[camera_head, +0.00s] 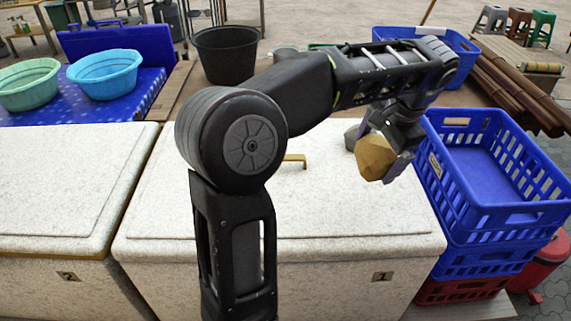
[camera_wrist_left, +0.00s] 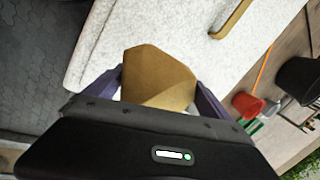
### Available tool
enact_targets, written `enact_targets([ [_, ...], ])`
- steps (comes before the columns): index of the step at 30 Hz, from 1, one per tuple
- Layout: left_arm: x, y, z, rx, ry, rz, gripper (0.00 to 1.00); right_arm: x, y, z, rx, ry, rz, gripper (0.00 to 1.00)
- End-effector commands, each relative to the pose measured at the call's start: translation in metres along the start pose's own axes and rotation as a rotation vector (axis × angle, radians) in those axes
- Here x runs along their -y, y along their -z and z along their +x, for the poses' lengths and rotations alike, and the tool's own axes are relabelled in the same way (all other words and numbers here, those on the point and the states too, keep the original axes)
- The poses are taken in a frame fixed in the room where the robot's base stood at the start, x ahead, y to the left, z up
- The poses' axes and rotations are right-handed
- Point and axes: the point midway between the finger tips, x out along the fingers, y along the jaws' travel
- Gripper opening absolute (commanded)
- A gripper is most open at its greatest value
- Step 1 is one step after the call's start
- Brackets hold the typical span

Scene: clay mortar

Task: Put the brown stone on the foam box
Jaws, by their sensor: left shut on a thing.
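The brown stone (camera_head: 375,158) is a faceted tan lump held between the fingers of my left gripper (camera_head: 390,150). The stone also shows in the left wrist view (camera_wrist_left: 157,78), between the two purple-grey fingers of the gripper (camera_wrist_left: 160,85). The white speckled foam box (camera_head: 330,205) lies beneath, with a yellow handle on its lid. The stone appears over the right part of this lid; whether it touches the lid I cannot tell. The box also shows in the left wrist view (camera_wrist_left: 190,28). My right gripper is not in view.
Blue crates (camera_head: 490,215) are stacked just right of the box. A second foam box (camera_head: 60,185) stands at left. A black bucket (camera_head: 224,55) and two basins (camera_head: 105,73) are behind. The lid's front is clear.

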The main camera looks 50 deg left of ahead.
Motion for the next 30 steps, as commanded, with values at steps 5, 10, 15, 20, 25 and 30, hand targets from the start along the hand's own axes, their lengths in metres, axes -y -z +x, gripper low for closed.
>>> enact_targets([
  [5,0.001,0.001,-0.002,-0.004,0.002,-0.001,0.21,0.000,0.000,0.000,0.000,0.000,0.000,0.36],
  [10,0.000,0.001,0.001,-0.003,0.002,-0.001,0.21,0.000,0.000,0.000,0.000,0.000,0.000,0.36],
  [15,-0.006,0.000,0.020,0.000,0.002,0.000,0.21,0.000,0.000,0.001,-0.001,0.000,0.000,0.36],
  [20,-0.013,0.000,0.043,0.000,0.001,0.000,0.21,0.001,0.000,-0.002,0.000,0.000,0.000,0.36],
  [25,-0.017,0.001,0.057,-0.003,0.002,-0.001,0.21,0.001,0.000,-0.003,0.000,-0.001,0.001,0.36],
  [30,-0.017,0.001,0.058,-0.004,0.003,-0.001,0.21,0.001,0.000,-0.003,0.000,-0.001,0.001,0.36],
])
